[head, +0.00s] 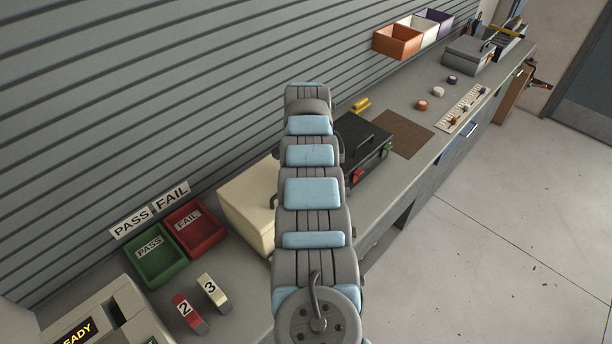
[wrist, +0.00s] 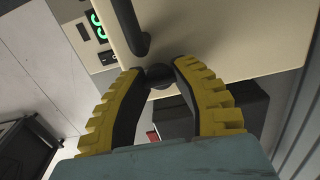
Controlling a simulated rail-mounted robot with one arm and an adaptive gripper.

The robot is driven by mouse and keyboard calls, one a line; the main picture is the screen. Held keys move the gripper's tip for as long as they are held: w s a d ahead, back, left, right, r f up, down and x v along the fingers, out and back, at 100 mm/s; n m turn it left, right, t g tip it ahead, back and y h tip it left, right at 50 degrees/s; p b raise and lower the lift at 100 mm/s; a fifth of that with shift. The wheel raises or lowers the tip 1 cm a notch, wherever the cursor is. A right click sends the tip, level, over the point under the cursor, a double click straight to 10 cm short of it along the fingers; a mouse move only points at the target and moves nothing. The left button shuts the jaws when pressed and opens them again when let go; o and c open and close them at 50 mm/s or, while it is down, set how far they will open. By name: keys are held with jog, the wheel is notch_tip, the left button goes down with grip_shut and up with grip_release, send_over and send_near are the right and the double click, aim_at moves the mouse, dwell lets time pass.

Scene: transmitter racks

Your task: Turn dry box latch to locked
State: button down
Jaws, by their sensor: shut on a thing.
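The dry box appears to be the cream box (head: 247,207) on the bench in the head view, partly hidden by my arm. Its cream face (wrist: 220,40) fills the upper part of the wrist view, with a green-lit display (wrist: 98,26) near its edge. A dark rounded knob (wrist: 159,76), apparently the latch, sits between the tips of my gripper (wrist: 160,72). The yellow-backed fingers are closed on it. A dark bar handle (wrist: 130,30) stands on the face beside it. The latch's markings are not visible. My gripper is hidden in the head view.
A black case (head: 365,148) with red and green parts stands right of the cream box. Green (head: 156,258) and red (head: 196,229) bins and number blocks (head: 213,293) are at left. A brown mat (head: 402,134) lies farther along. The floor right of the bench is clear.

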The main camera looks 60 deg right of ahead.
dwell(0.4)
jog(key=c, duration=0.7)
grip_release()
notch_tip(320, 180, up, 12)
jog(key=shift+d, duration=0.1)
dwell(0.4)
